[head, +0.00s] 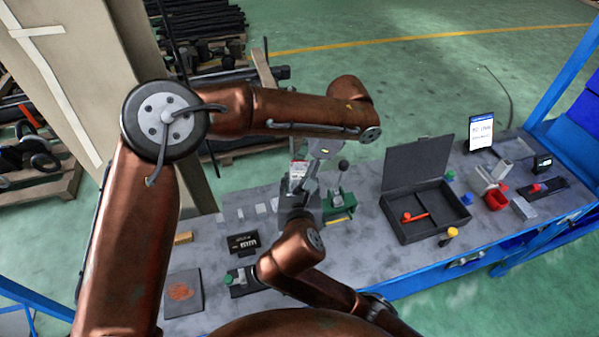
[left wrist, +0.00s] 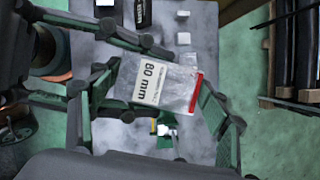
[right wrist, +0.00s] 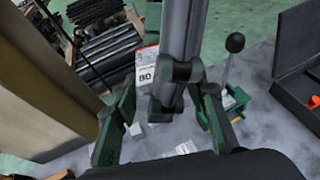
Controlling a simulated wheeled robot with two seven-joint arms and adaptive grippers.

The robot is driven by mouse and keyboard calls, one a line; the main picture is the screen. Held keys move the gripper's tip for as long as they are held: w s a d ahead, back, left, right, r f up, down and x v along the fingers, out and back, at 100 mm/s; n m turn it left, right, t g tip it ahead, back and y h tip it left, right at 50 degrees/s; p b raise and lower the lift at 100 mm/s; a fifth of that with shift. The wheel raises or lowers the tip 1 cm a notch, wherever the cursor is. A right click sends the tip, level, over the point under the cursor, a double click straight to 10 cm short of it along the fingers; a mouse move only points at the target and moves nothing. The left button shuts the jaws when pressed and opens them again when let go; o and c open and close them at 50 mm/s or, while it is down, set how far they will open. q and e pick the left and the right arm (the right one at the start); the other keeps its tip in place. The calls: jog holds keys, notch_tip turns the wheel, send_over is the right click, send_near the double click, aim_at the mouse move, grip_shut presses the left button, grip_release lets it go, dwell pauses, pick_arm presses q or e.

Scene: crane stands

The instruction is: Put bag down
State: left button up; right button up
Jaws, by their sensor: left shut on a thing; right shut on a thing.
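The bag (head: 297,172) is a small clear bag with a white "80 mm" label and a red strip along one edge. It is held above the table where my two grippers meet. In the left wrist view the bag (left wrist: 162,88) lies between the fingers of my left gripper (head: 310,182). The fingers of my right gripper (head: 297,201) reach in from the left there, on both sides of the bag. In the right wrist view part of the bag (right wrist: 147,68) shows behind a grey link of my left gripper. The exact finger contacts are hidden.
The grey table (head: 370,240) carries a green lever press (head: 338,205) beside the grippers. An open black case (head: 425,205), a red bin (head: 495,198) and a phone-like display (head: 481,131) stand to the right. A dark label block (head: 243,242) and flat plate (head: 184,292) lie at left.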

jog(key=o, duration=1.5)
jog(key=shift+o, duration=0.2)
